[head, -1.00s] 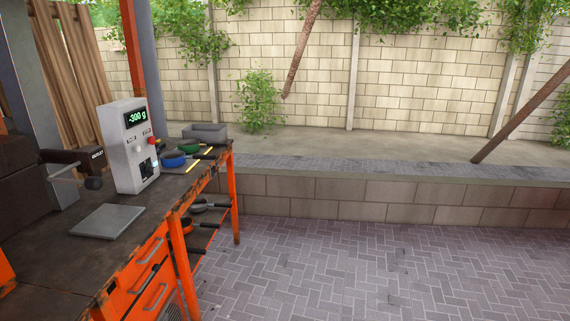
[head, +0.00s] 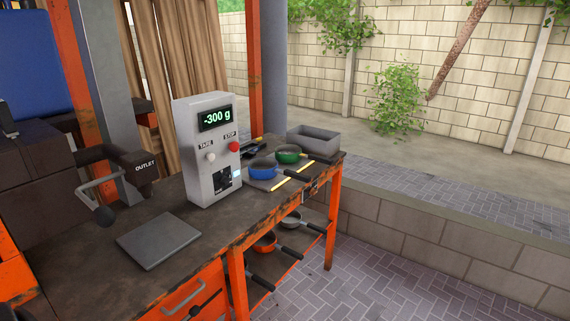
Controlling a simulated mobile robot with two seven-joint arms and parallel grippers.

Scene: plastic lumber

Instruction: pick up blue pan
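The blue pan (head: 262,172) sits on the workbench (head: 150,285), just right of the grey control box (head: 208,150). It rests on or beside a flat grey plate, and its dark handle points right. A green pan (head: 289,154) stands right behind it. Neither of my grippers shows in the head view, so I cannot see what they hold.
A grey bin (head: 314,142) stands at the bench's far right end. An orange pan (head: 265,243) and a grey pan (head: 291,220) lie on the shelf below. A flat grey plate (head: 158,240) lies at the front. Paved floor (head: 400,270) is free to the right.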

